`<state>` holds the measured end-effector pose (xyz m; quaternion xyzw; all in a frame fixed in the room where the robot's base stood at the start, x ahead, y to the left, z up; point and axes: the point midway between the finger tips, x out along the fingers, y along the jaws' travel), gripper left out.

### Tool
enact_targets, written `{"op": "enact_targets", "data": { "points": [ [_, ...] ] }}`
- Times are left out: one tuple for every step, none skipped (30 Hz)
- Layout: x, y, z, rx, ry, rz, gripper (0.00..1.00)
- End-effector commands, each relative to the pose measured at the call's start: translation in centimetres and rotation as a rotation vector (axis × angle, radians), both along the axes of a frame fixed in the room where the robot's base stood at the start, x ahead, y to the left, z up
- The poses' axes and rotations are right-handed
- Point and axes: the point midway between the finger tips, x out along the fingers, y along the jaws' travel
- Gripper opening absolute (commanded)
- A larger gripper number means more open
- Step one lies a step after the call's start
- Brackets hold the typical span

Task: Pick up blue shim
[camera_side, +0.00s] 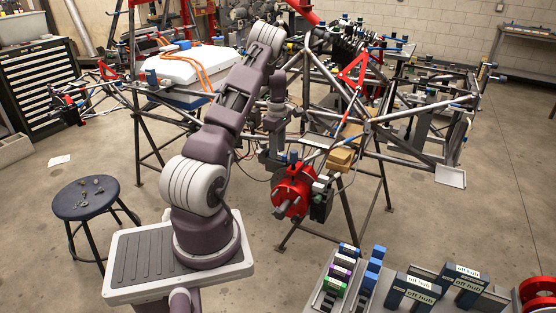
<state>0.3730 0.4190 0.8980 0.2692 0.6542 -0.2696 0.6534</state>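Several blue blocks (374,266) stand in a short row on the grey tray at the lower right. Next to them on the left is a row of labelled blocks, with a blue-topped one (348,250) at the back. Which of these is the blue shim I cannot tell. My gripper (271,158) hangs down at the end of my arm, in front of the tube chassis and well above and left of the tray. It is small and dark against the frame tubes, so its fingers and anything between them cannot be made out.
The labelled row also has a purple block (341,270) and a green block (334,286). Large "off hub" blocks (421,285) stand right of the blue ones. The tube chassis (405,137) with its red hub (292,194) lies close to my gripper. A stool (85,198) stands left.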

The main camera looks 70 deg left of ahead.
Motion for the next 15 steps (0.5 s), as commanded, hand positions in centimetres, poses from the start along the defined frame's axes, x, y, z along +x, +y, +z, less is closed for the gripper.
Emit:
{"op": "enact_targets", "data": {
  "points": [
    [0.06,-0.08,-0.76,-0.001,0.0,-0.001,0.39],
    [0.08,-0.09,-1.04,-0.002,-0.001,-0.001,0.39],
    [0.09,-0.09,-1.26,-0.001,-0.001,-0.001,0.39],
    [0.1,-0.08,-1.34,-0.001,-0.002,-0.001,0.39],
    [0.12,-0.08,-1.37,0.0,-0.001,-0.001,0.39],
    [0.12,-0.08,-1.36,0.0,-0.001,-0.002,0.39],
    [0.13,-0.07,-1.35,0.0,-0.001,-0.002,0.39],
    [0.13,-0.07,-1.34,0.0,-0.001,-0.002,0.39],
    [0.13,-0.08,-1.34,0.0,-0.001,-0.002,0.39],
    [0.13,-0.08,-1.33,0.0,-0.001,-0.003,0.35],
    [0.13,-0.08,-1.33,0.0,-0.001,-0.003,0.29],
    [0.13,-0.08,-1.32,0.0,-0.001,-0.003,0.21],
    [0.13,-0.08,-1.32,0.0,-0.001,-0.003,0.16],
    [0.13,-0.09,-1.31,0.0,-0.001,-0.003,0.1],
    [0.13,-0.09,-1.31,0.0,-0.001,-0.003,0.02]
  ]
}}
